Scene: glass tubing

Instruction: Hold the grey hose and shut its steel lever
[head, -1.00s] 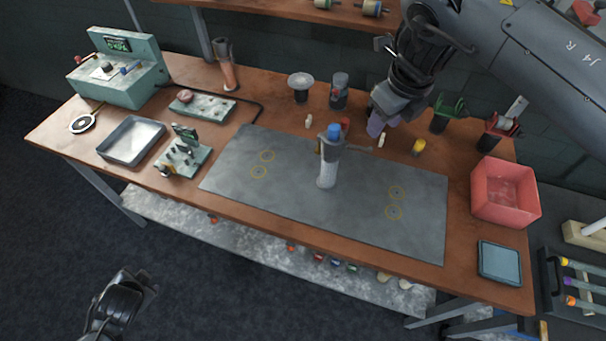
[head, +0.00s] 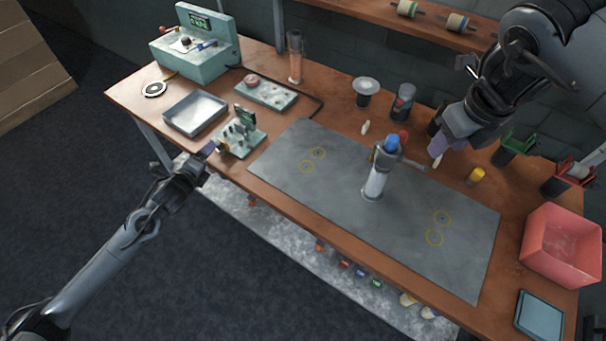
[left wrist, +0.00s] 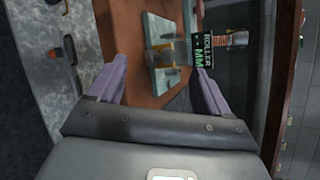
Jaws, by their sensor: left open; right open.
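A pale grey upright cylinder, apparently the hose (head: 375,184), stands on the dark mat with a blue top (head: 392,143). A steel lever (head: 411,163) sticks out to the right from its upper part. My right gripper (head: 440,147) is open, to the right of and behind the hose, apart from it. My left gripper (head: 211,150) is open at the bench's front left edge, beside a small green fixture and far from the hose. The left wrist view shows its purple fingers spread with nothing between them (left wrist: 160,78); the hose is not in that view.
The grey mat (head: 290,165) is clear around the hose. A green fixture (head: 240,143) and a metal tray (head: 195,113) lie near my left gripper. A yellow-topped piece (head: 475,177), a dark canister (head: 402,102) and a red bin (head: 562,245) stand around the mat.

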